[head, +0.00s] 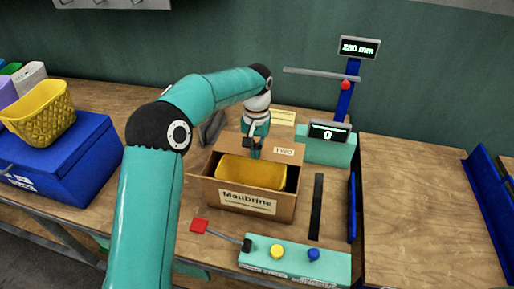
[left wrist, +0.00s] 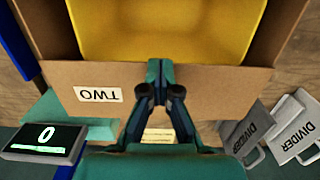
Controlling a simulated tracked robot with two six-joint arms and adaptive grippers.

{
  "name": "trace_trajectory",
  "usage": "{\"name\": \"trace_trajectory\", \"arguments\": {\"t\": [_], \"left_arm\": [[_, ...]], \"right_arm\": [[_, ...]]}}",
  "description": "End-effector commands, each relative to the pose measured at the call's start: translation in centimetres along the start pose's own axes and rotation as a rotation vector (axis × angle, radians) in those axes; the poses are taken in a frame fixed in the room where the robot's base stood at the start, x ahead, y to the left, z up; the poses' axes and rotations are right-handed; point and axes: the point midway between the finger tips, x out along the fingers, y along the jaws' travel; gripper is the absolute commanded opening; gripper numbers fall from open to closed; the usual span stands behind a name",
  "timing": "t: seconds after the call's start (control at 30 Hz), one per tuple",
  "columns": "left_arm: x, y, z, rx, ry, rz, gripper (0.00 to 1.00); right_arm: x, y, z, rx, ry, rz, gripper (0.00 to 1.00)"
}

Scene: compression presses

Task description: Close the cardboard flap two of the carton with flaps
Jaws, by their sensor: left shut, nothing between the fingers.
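The brown carton (head: 248,203), labelled "Maubrine", stands on the workbench with its top open and a yellow item (head: 250,173) inside. Cardboard flap two (head: 284,152), labelled "TWO", is at the carton's back edge and not over the opening. It also shows as a wide brown strip in the left wrist view (left wrist: 215,88). My left gripper (head: 254,153) is shut and empty. Its fingertips (left wrist: 160,68) overlap the flap near the yellow item in the left wrist view; I cannot tell whether they touch it. My right gripper is not in view.
A control box (head: 295,262) with yellow and blue buttons stands in front of the carton. A display reading 0 (head: 328,132) and a blue post (head: 345,108) stand behind right. Grey dividers (left wrist: 247,132) lie behind the carton. A blue box (head: 62,160) is far left.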

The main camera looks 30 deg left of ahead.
Motion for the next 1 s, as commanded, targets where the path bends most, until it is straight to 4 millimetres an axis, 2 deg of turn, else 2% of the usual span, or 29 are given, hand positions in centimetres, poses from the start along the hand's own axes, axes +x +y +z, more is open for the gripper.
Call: {"name": "trace_trajectory", "arguments": {"t": [0.27,0.53,0.6,0.67,0.8,1.0], "left_arm": [[-1.2,-0.1,0.0,-0.001,0.003,0.0,0.0],[-4.7,-0.2,0.2,-0.003,-0.005,-0.001,0.0],[-5.5,-0.2,0.1,-0.003,0.002,0.0,0.0],[-6.9,-0.1,0.2,-0.003,0.002,0.0,0.0],[-10.0,-0.2,0.3,-0.004,0.001,0.0,0.0],[-13.0,-0.2,0.5,-0.004,-0.001,0.0,0.0]], "right_arm": [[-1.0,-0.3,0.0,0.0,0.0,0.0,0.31],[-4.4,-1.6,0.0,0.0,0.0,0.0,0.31],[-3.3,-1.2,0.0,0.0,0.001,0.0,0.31],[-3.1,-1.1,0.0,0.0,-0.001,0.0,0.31],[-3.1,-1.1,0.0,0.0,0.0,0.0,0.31],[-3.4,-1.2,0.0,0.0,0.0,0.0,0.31]]}}
